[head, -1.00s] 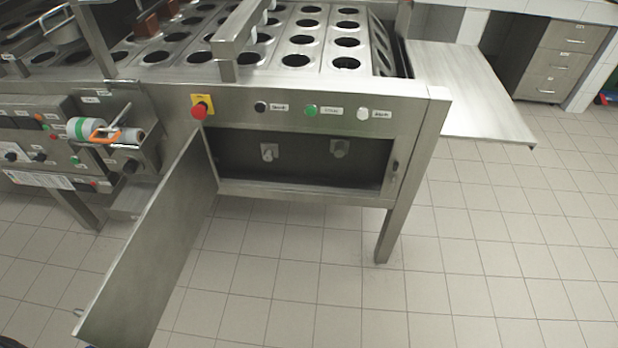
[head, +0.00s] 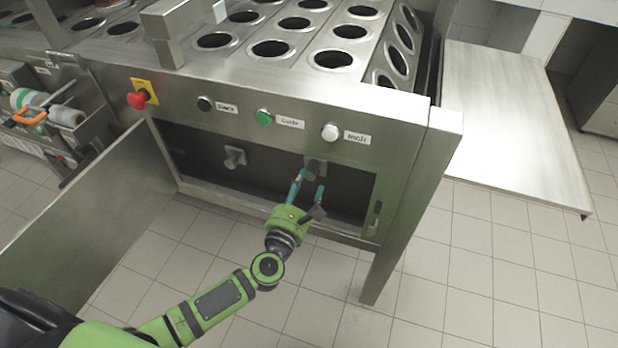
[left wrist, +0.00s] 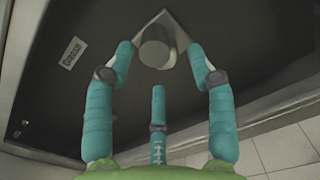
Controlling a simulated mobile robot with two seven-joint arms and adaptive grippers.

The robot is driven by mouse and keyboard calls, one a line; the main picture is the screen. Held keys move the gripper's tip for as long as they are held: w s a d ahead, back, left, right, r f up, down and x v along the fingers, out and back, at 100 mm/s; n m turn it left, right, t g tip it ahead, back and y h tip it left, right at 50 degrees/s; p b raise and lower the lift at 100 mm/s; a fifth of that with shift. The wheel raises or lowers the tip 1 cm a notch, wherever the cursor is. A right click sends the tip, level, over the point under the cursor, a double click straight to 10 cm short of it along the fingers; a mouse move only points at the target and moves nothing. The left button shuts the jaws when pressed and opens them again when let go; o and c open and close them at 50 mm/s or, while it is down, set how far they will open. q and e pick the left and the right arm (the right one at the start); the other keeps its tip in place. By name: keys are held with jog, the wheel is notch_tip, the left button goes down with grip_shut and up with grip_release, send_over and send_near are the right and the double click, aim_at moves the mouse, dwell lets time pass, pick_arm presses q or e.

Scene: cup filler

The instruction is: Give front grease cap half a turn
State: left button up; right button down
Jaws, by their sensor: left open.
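Two grey grease caps show inside the open low compartment of the steel machine. In the left wrist view a round grey cap (left wrist: 156,52) on a pointed plate lies ahead, between the spread fingertips of my left gripper (left wrist: 161,48). The fingers are open, with visible gaps to the cap's sides. I cannot tell how far they reach along it. My right gripper is not in view.
The compartment door (head: 90,195) hangs open at the left. Above the opening are a red stop button (head: 137,100) and black, green and white buttons. A small white label (left wrist: 72,52) is beside the cap. A machine leg (head: 392,250) stands right of my arm.

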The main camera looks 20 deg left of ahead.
aim_at(310, 176)
pick_arm(q)
jog(key=shift+w+d, duration=0.1)
jog(key=shift+w, duration=1.6)
jog(key=shift+c, duration=0.8)
grip_shut()
jog(key=shift+w, duration=0.1)
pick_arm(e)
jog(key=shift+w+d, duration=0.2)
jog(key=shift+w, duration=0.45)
pick_arm(q)
jog(key=shift+r, duration=0.1)
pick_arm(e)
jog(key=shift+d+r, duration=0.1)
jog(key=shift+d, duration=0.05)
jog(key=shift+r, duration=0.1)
